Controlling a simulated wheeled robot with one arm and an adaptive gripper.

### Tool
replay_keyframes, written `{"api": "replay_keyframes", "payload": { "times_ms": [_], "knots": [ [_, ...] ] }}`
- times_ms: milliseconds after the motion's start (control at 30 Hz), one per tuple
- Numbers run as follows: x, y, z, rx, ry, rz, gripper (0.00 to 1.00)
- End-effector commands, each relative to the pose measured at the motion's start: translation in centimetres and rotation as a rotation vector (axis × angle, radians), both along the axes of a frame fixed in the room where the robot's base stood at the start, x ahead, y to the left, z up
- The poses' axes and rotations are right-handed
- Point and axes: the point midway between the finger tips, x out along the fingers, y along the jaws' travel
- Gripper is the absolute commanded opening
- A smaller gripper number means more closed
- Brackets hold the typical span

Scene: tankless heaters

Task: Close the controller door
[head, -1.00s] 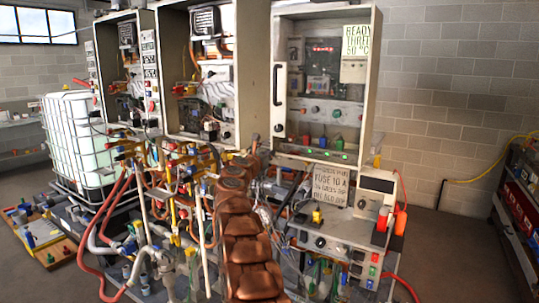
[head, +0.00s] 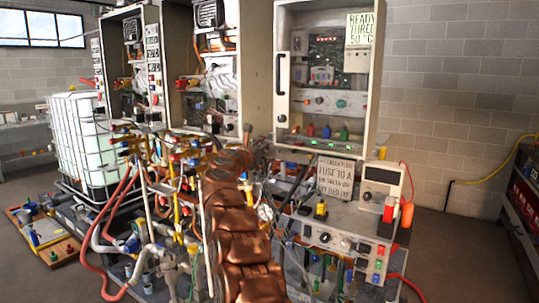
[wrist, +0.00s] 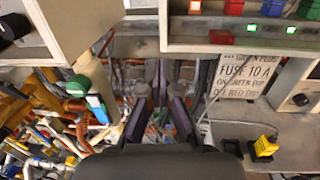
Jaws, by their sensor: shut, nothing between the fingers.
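The controller cabinet (head: 380,75) stands right of centre in the head view, with circuit boards, knobs and green lights showing inside. A black upright handle (head: 280,75) is on its left front edge; I cannot tell the door's angle clearly. In the wrist view the cabinet's lower edge (wrist: 240,47) crosses the upper right. My gripper (head: 247,131) is at the end of my copper-coloured arm, low and left of the cabinet, below the handle. In the wrist view my gripper (wrist: 162,108) points into the gap under the cabinets, shut and empty, apart from the handle.
Two more open cabinets (head: 222,70) stand to the left. Pipes, valves and red hoses (head: 115,205) crowd below them. A bench unit (head: 340,240) with a meter (head: 383,180) and a fuse sign (head: 335,178) lies below the controller.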

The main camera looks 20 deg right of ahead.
Motion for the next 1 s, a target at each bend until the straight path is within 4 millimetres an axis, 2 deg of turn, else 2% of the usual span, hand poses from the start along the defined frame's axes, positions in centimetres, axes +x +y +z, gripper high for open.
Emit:
{"api": "replay_keyframes", "payload": {
  "times_ms": [67,600,1000],
  "knots": [
    [-0.5,0.7,-0.6,0.002,0.003,0.0,0.0],
    [-4.0,5.7,-0.5,0.003,0.003,-0.003,0.0],
    [-4.8,7.0,-0.1,-0.002,0.004,0.002,0.0]
  ]
}}
